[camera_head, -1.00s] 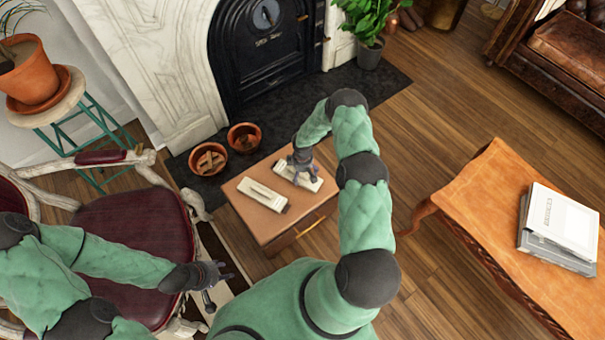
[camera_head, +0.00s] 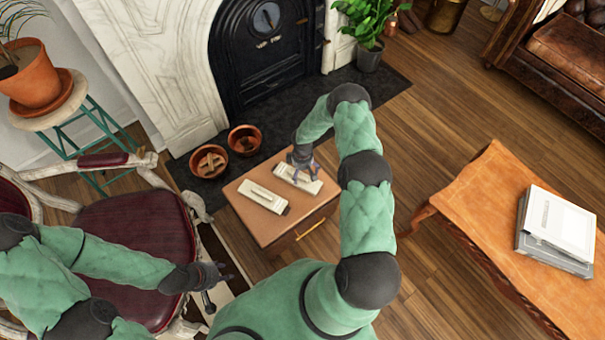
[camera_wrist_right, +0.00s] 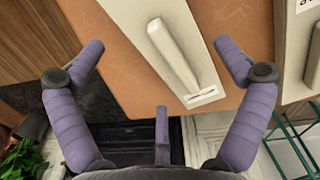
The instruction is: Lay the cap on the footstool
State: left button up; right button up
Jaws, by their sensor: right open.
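I cannot make out a cap or a clear footstool. A low tan-topped cabinet (camera_head: 247,212) with a drawer stands near the hearth. Two white plates with raised bars lie on it, a left one (camera_head: 263,197) and a right one (camera_head: 309,184). My right gripper (camera_head: 301,163) is over the right plate. In the right wrist view the open fingers of my right gripper (camera_wrist_right: 160,50) are spread either side of a white plate with a bar (camera_wrist_right: 178,55), with nothing held. My left gripper (camera_head: 214,284) is open and empty beside the red chair.
A red-seated chair (camera_head: 137,235) stands at left. Two terracotta pots (camera_head: 209,161) (camera_head: 244,140) sit on the dark hearth. An orange-topped table (camera_head: 478,207) holds a white book or box (camera_head: 557,228) at right. Wooden floor between the cabinet and table is clear.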

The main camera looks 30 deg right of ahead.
notch_tip(320, 180, up, 8)
jog(key=p, duration=0.2)
jog(key=s+a+m+y, duration=0.25)
jog(key=s+a, duration=0.25)
jog(key=a, duration=0.7)
jog(key=s+a+r+m, duration=0.2)
jog(key=s+a+r, duration=0.1)
jog(key=s+a, duration=0.3)
jog(key=s+a+r+m+y, duration=0.1)
jog(key=s+a+r+m, duration=0.2)
jog(key=s+a, duration=0.4)
jog(key=s, duration=0.4)
jog(key=shift+s, duration=0.25)
jog(key=shift+f+y, duration=0.1)
jog(key=shift+y, duration=0.15)
